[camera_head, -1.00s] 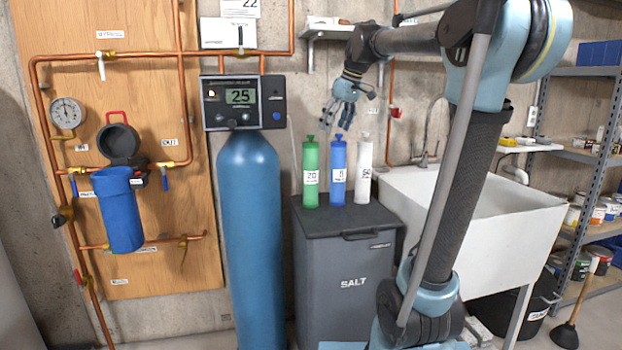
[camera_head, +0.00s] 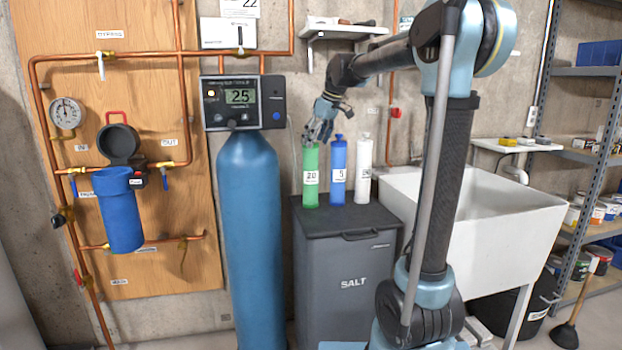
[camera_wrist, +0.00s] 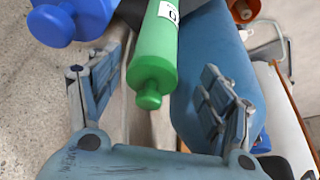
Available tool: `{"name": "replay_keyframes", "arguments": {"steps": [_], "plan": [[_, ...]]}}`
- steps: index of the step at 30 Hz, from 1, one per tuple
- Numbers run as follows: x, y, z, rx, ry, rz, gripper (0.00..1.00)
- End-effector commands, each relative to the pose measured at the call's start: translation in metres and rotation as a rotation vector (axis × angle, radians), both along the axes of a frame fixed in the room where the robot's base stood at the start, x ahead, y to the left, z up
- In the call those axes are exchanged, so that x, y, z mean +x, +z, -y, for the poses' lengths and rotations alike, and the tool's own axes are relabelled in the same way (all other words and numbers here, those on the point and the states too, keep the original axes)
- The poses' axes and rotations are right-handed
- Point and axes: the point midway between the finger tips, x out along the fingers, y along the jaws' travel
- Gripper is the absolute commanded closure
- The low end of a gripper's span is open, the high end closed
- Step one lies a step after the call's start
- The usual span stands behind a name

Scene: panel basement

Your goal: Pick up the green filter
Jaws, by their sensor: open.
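The green filter (camera_head: 311,177), marked 20, stands upright on the dark grey salt bin (camera_head: 345,270), leftmost of three filters. My gripper (camera_head: 320,133) is open and empty at the top of the green filter. In the wrist view the green filter (camera_wrist: 155,60) has its knobbed end pointing between the two spread fingers of my gripper (camera_wrist: 155,95). I cannot tell whether a finger touches it. The blue filter (camera_head: 338,172), marked 5, stands just right of it.
A white filter (camera_head: 363,172) stands right of the blue one. The tall blue tank (camera_head: 249,240) with its control head (camera_head: 243,103) rises close on the left. A white sink (camera_head: 490,220) is on the right, and a small shelf (camera_head: 345,31) is above.

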Motion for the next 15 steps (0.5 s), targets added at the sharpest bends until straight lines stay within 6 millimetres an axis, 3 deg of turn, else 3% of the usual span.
{"name": "replay_keyframes", "arguments": {"steps": [15], "plan": [[0.019,-0.043,-0.016,0.0,0.0,0.0,0.27]]}}
